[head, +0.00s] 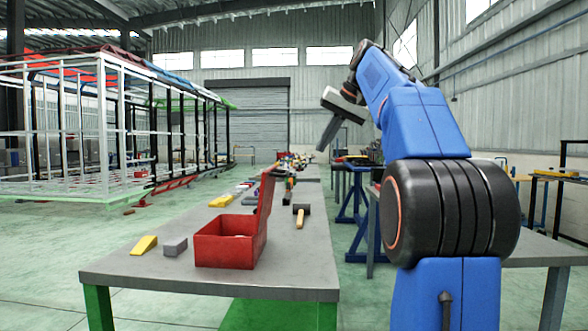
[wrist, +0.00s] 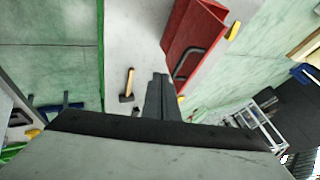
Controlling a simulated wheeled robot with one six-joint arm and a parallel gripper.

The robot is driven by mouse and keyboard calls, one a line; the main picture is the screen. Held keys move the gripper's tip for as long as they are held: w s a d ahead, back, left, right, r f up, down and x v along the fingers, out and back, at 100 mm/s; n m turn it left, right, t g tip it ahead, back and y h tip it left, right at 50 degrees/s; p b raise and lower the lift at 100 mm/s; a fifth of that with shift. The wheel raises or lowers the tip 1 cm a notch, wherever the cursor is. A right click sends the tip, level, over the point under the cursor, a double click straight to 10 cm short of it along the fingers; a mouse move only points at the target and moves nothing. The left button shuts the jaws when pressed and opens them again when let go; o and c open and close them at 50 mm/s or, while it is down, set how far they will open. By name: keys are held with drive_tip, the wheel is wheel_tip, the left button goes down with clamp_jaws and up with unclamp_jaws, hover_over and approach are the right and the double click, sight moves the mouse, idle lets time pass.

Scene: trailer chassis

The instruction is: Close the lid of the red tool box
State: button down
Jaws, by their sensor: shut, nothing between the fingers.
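The red tool box (head: 224,250) stands near the front end of the grey worktable. Its lid (head: 264,208) is open, standing up from the box's right side and leaning slightly to the right. My gripper (head: 323,146) is in the air to the right of the lid and higher than it, apart from it, pointing downward. In the wrist view the shut fingers (wrist: 158,77) hold nothing, and the red tool box (wrist: 188,30) shows just beyond their tips. A grey bar-like handle (wrist: 186,62) shows against the red there. Most of the box's inside is hidden.
A hammer (head: 300,217) lies right of the box; it also shows in the wrist view (wrist: 128,85). A grey block (head: 173,246) and a yellow wedge (head: 144,245) lie left of it. Several tools lie farther back. The table's front right corner (head: 305,275) is clear.

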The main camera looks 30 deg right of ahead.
drive_tip(key=w+a+f, duration=0.4)
drive_tip(key=w+f, duration=0.3)
drive_tip(key=w, duration=0.1)
drive_tip(key=shift+a+f, duration=0.25)
drive_tip(key=shift+f, duration=0.15)
idle(0.5)
